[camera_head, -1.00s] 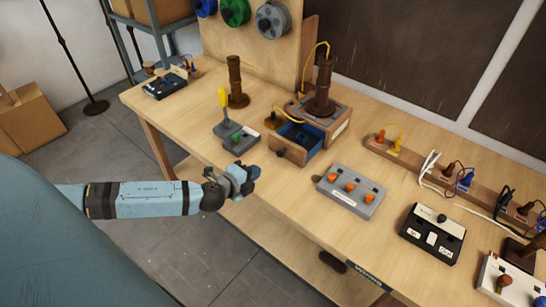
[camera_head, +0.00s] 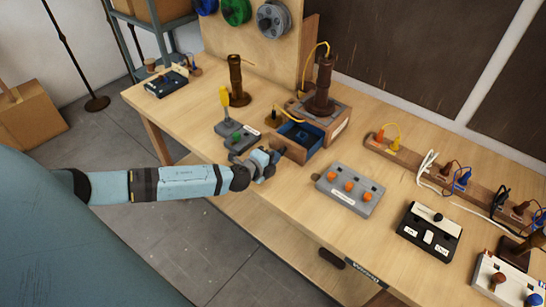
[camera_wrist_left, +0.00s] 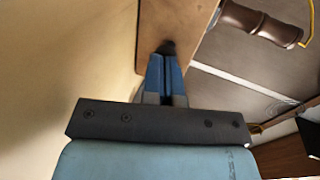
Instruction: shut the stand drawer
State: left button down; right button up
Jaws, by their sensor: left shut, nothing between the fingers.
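The stand (camera_head: 337,127) is a wooden box on the bench with a dark brown turned column (camera_head: 322,88) on top. Its drawer (camera_head: 300,135), blue inside, is pulled out toward the bench's front edge. My left gripper (camera_head: 270,160) is shut and empty, close in front of the drawer's front, partly covering it. In the left wrist view the shut blue fingers (camera_wrist_left: 165,75) point at a dark round knob (camera_wrist_left: 167,47) on a wooden panel (camera_wrist_left: 178,18). I cannot tell whether the tips touch it. My right gripper is out of view.
A second brown column (camera_head: 236,80) stands behind. A yellow cord (camera_head: 293,119) runs by the stand.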

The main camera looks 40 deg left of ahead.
pick_arm(q)
jog(key=b, duration=0.1)
send_near(294, 137)
jog(key=w+d, duration=0.2)
jog(key=w, duration=0.1)
jog(key=w+d+r, duration=0.1)
jog(key=shift+w+d, duration=0.15)
jog(key=shift+w, duration=0.55)
jog(key=shift+r, duration=0.25)
